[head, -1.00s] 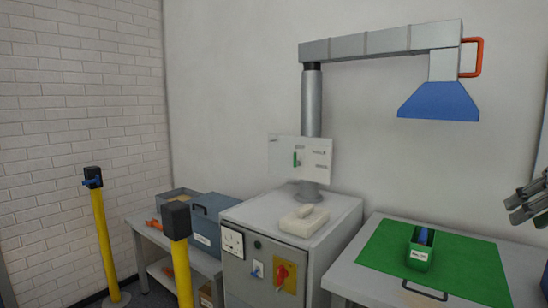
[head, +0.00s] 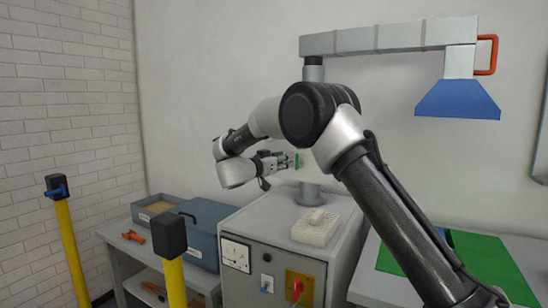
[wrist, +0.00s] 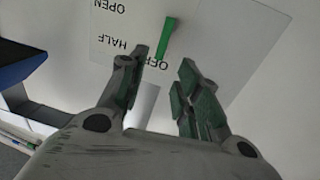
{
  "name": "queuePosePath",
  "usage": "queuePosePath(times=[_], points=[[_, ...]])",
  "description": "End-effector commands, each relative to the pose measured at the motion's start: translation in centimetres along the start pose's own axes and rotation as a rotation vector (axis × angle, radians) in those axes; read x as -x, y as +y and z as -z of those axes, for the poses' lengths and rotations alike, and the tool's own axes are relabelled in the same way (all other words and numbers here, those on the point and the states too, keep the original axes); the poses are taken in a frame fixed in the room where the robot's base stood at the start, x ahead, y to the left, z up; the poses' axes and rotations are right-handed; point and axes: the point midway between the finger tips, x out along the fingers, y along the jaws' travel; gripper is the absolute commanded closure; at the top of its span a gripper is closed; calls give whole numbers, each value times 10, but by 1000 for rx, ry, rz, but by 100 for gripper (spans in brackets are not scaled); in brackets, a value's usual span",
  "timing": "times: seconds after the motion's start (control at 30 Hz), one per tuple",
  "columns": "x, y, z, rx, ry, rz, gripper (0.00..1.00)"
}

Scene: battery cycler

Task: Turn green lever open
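The green lever (wrist: 167,38) is a short bar on a white panel (wrist: 215,30) with OPEN, HALF and OFF labels, upside down in the wrist view. Its lower end there lies by the OFF label. My gripper (wrist: 163,60) is open, with its two green-padded fingers apart on either side of the lever's lower end. I cannot tell whether the lever is between the pads or just beyond them. In the head view, my gripper (head: 284,162) points right at the lever (head: 297,161), and my arm hides most of the panel.
A grey cabinet (head: 273,232) with a red handle on a yellow plate (head: 299,288) stands below, with a pale block (head: 315,228) on top. A blue fume hood (head: 458,101) hangs at upper right. Yellow posts (head: 69,245) stand at left.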

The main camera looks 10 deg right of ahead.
Motion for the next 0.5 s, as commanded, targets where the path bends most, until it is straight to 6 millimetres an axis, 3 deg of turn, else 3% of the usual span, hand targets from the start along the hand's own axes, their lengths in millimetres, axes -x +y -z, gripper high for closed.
queuePosePath(times=[0.5], points=[[-70,2,-2,2,-1,-8,67]])
